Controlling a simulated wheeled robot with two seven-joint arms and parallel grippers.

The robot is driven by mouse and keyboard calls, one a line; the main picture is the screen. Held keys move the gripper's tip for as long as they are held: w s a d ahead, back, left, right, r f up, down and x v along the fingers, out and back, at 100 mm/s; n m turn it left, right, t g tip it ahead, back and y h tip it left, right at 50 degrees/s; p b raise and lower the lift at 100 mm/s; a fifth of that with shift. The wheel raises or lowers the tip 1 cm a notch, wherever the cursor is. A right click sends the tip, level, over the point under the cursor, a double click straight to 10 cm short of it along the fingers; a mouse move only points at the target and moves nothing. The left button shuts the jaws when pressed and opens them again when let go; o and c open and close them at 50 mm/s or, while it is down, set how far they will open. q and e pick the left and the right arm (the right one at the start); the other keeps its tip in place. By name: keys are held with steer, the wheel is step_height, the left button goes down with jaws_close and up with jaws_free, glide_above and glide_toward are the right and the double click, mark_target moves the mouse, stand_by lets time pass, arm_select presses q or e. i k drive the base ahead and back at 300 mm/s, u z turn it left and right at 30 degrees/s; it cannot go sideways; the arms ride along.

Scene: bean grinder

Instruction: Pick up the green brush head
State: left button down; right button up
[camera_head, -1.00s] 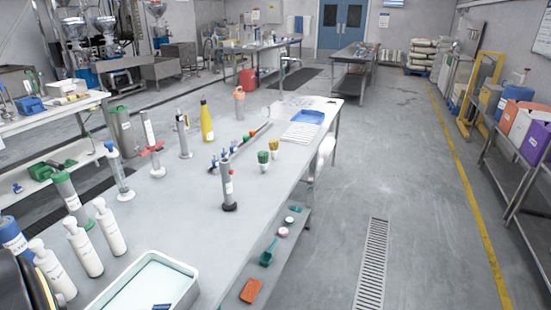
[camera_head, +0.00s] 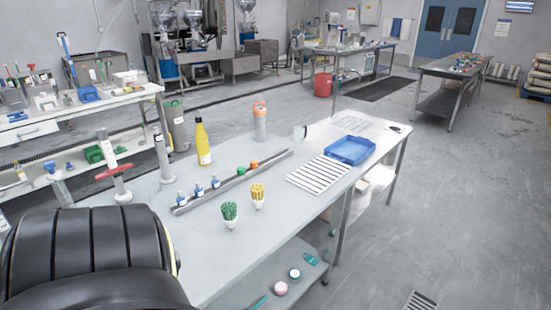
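The green brush head (camera_head: 230,214) stands upright on the grey table (camera_head: 190,272), near its front edge, with green bristles on top and a white base. A similar brush head with yellow bristles (camera_head: 258,196) stands just to its right and slightly farther back, a small gap apart. Neither brush head is held, and nothing covers the green one. Neither of my grippers is in view. A black ribbed part, which looks like my own arm, fills the lower left and hides part of the table.
A grey rail (camera_head: 232,182) with several small blue and orange-topped pieces lies behind the brush heads. A yellow bottle (camera_head: 203,143) and an orange-topped cylinder (camera_head: 260,124) stand farther back. A striped white sheet (camera_head: 319,174) and blue tray (camera_head: 350,150) lie right. The table in front of the brush heads is clear.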

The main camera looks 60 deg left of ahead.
mark_target(229, 211)
steer(key=i, duration=1.1)
steer(key=u, duration=2.3)
